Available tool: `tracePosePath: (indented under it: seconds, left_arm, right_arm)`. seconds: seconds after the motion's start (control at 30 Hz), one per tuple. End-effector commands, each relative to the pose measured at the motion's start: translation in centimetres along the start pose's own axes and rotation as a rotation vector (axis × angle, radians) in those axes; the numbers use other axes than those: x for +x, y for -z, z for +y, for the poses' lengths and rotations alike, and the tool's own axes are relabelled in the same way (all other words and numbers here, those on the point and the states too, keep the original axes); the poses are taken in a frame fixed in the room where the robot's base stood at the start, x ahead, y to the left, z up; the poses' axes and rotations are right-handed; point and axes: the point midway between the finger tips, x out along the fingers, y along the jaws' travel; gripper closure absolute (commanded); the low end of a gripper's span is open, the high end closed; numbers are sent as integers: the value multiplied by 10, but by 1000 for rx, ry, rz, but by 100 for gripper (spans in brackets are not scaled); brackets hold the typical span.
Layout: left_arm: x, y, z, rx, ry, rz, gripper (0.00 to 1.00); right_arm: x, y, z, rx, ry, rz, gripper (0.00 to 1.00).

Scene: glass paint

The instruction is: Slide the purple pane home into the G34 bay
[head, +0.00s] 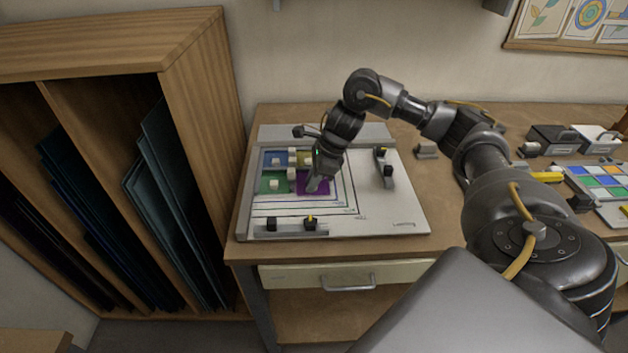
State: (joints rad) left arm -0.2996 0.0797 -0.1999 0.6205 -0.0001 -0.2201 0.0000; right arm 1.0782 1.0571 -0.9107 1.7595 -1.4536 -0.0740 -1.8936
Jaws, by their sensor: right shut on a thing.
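The purple pane (308,185) lies flat on the white board (400,213), at the lower right of a small group of coloured panes. My right gripper (314,188) reaches down onto it and is shut on it; the fingers and wrist hide part of the pane. A blue pane (270,158) and a green pane (266,186) lie beside it, with a yellowish pane behind it. I cannot read a G34 mark, nor tell whether the purple pane touches its neighbours. My left gripper is not in view.
Dark blocks with a yellow knob (310,222) stand on a bar along the board's front edge. Another bar (384,168) stands at right. A wooden rack (200,110) with dark glass sheets is at left. A tray of coloured tiles (603,182) lies at far right.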

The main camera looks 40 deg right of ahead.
Motion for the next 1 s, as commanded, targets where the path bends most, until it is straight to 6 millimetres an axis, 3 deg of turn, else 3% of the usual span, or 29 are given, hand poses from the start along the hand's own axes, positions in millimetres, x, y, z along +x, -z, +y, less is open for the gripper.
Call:
tracePosePath:
  seconds: [1.0]
  left_arm:
    - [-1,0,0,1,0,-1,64]
  right_arm:
    - [4,-10,-11,-1,0,0,100]
